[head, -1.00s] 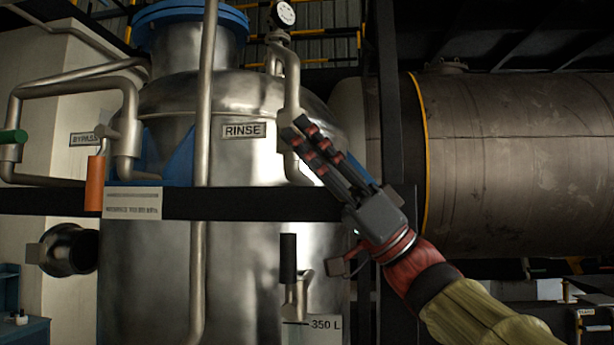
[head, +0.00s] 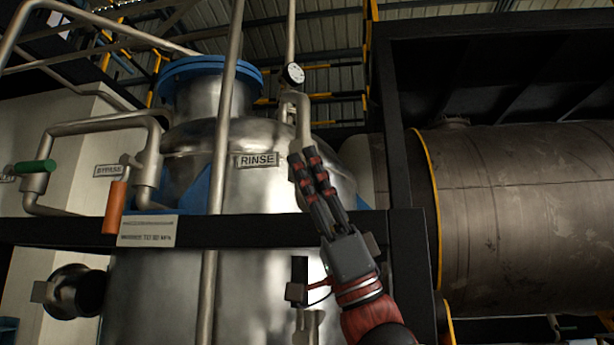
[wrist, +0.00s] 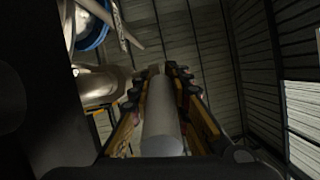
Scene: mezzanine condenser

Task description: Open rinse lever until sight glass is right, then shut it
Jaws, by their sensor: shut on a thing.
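The RINSE sign (head: 257,160) is on the steel tank (head: 165,290), left of a vertical pipe (head: 304,122). My gripper (head: 308,160) points up in front of this pipe, right of the sign. In the wrist view, a pale grey cylinder (wrist: 162,120) lies lengthwise between my gripper's fingers (wrist: 162,85). They are shut on it. It appears to be the rinse lever's handle; the fingers hide it in the head view. I cannot make out the sight glass.
A black rail (head: 60,232) crosses in front of the tank. An orange handle (head: 115,207) hangs by the BYPASS sign (head: 108,171), with a green handle (head: 36,166) left of it. A gauge (head: 293,74) tops the pipe. A large drum (head: 530,210) fills the right.

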